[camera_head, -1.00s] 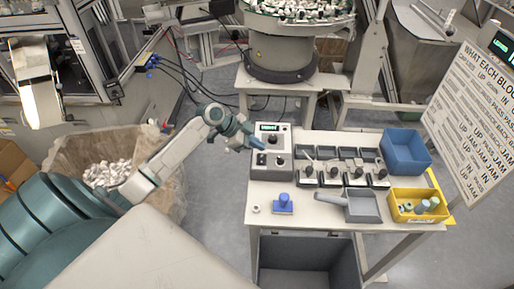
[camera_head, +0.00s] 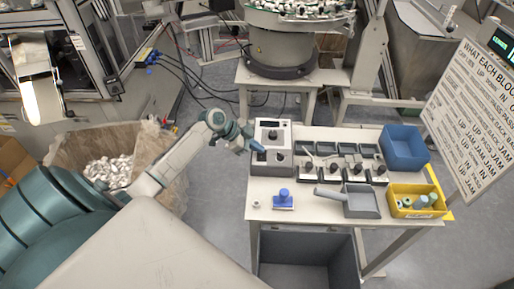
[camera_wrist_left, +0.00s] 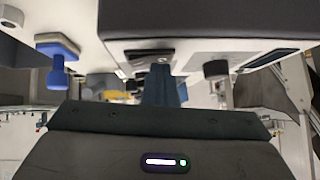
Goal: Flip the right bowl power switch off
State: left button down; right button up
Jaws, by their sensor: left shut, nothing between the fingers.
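A grey-white control box (camera_head: 285,133) stands at the left end of the work table, below the bowl feeder (camera_head: 283,50). It has a small display (camera_head: 269,124), which looks dark, and dark knobs on its face. A dark rocker switch (camera_wrist_left: 150,56) on the box shows in the left wrist view, with a round knob (camera_wrist_left: 216,70) to its right. My left gripper (camera_head: 259,148) is shut and empty at the lower left of the box face, its blue fingertips (camera_wrist_left: 163,80) close to the rocker. I cannot tell whether they touch it. My right gripper is out of view.
A blue-handled tool (camera_head: 284,200) stands in front of the box. Several small stations (camera_head: 343,150) line the table to its right. A grey scoop (camera_head: 362,203), a blue bin (camera_head: 404,150) and a yellow bin (camera_head: 417,201) are farther right. A grey bin (camera_head: 306,262) is below the table.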

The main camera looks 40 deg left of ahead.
pick_arm(q)
jog(key=shift+s+d, duration=0.1)
jog(key=shift+s, duration=0.05)
jog(key=shift+s+d+p, duration=0.15)
jog(key=shift+s+p, duration=0.15)
jog(key=shift+p, duration=0.1)
jog(key=shift+s+d, duration=0.15)
jog(key=shift+s, duration=0.05)
jog(key=shift+r, duration=0.1)
